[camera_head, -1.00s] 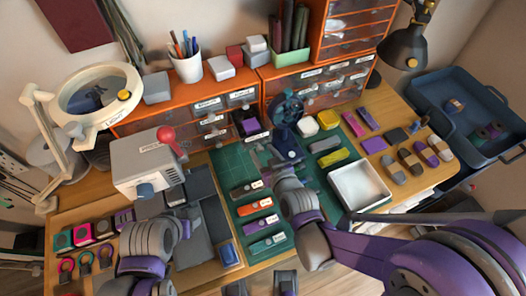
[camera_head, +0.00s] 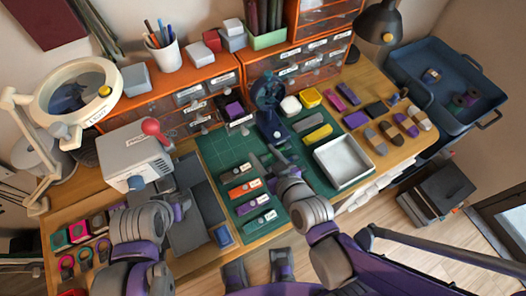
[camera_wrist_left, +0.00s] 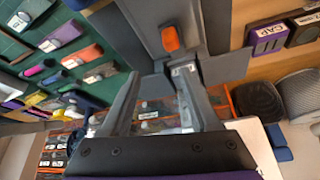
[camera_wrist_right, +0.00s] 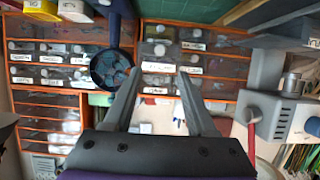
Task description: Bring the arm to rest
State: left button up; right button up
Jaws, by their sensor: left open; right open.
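My right gripper (camera_head: 268,156) is open over the green cutting mat (camera_head: 222,150), just in front of the dark blue round-headed stand (camera_head: 267,92). In the right wrist view its jaws (camera_wrist_right: 159,76) are spread with nothing between them, and the blue stand's ring (camera_wrist_right: 112,66) shows beside the left finger. My left arm reaches in by the grey machine with a red knob (camera_head: 135,155); its fingertips are hard to make out in the head view. In the left wrist view the left gripper's jaws (camera_wrist_left: 158,78) are apart and hold nothing visible.
Labelled bars (camera_head: 242,188) lie on the mat. Orange drawer units (camera_head: 190,95) line the back. A magnifier lamp (camera_head: 78,92) is at left. A blue bin (camera_head: 448,90) stands beyond the table's right end.

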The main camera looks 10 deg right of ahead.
dwell(0.3)
jog(key=s+d+r+m+g+h+p, duration=0.3)
jog(key=s+d+g, duration=0.4)
jog(key=d, duration=0.4)
jog(key=shift+s+r+m+h+p, duration=0.15)
jog(key=shift+s+m+h+p, duration=0.2)
jog(key=shift+s+h, duration=0.3)
